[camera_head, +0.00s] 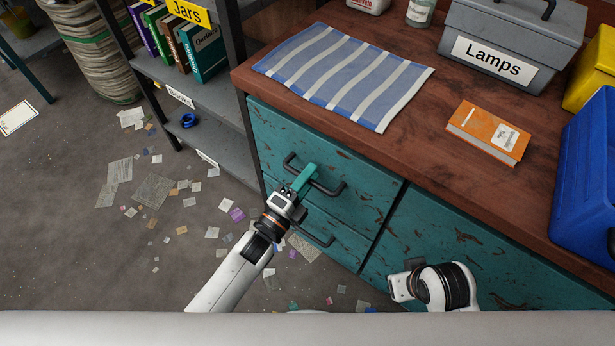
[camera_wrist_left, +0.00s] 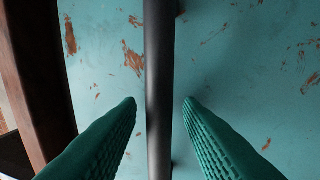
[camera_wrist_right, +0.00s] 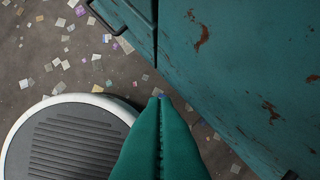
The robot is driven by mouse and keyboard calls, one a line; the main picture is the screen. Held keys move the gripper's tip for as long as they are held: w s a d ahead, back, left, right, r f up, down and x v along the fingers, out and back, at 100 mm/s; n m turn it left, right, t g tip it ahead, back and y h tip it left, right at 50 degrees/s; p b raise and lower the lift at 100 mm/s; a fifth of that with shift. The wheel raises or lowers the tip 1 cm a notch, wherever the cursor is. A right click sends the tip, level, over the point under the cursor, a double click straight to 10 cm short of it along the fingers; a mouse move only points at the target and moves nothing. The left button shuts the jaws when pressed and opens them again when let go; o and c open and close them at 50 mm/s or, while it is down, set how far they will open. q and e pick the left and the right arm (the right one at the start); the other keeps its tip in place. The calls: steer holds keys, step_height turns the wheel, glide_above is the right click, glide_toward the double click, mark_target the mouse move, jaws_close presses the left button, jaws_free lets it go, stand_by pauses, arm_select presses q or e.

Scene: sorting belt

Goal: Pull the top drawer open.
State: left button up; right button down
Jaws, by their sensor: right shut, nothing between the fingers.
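The top drawer (camera_head: 358,178) has a worn teal front under the wooden worktop and looks shut. Its dark bar handle (camera_head: 334,190) shows partly behind my left gripper (camera_head: 308,172). In the left wrist view the handle (camera_wrist_left: 160,60) runs up the middle, between the two green fingers of my left gripper (camera_wrist_left: 160,103). Those fingers are open, one on each side of the bar, with a gap showing on both sides. My right gripper (camera_wrist_right: 160,98) is shut and empty, low in front of the teal cabinet; in the head view its fingers are mostly hidden.
A lower drawer handle (camera_head: 316,238) sits below. On the worktop (camera_head: 420,115) lie a striped cloth (camera_head: 345,72) and an orange book (camera_head: 489,132), with a grey Lamps box (camera_head: 512,40) and blue bin (camera_head: 585,180). A shelf (camera_head: 215,100) stands left. Paper scraps litter the floor.

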arm_select(q)
steer(key=shift+c, duration=0.5)
jaws_close()
steer(key=shift+s, duration=0.1)
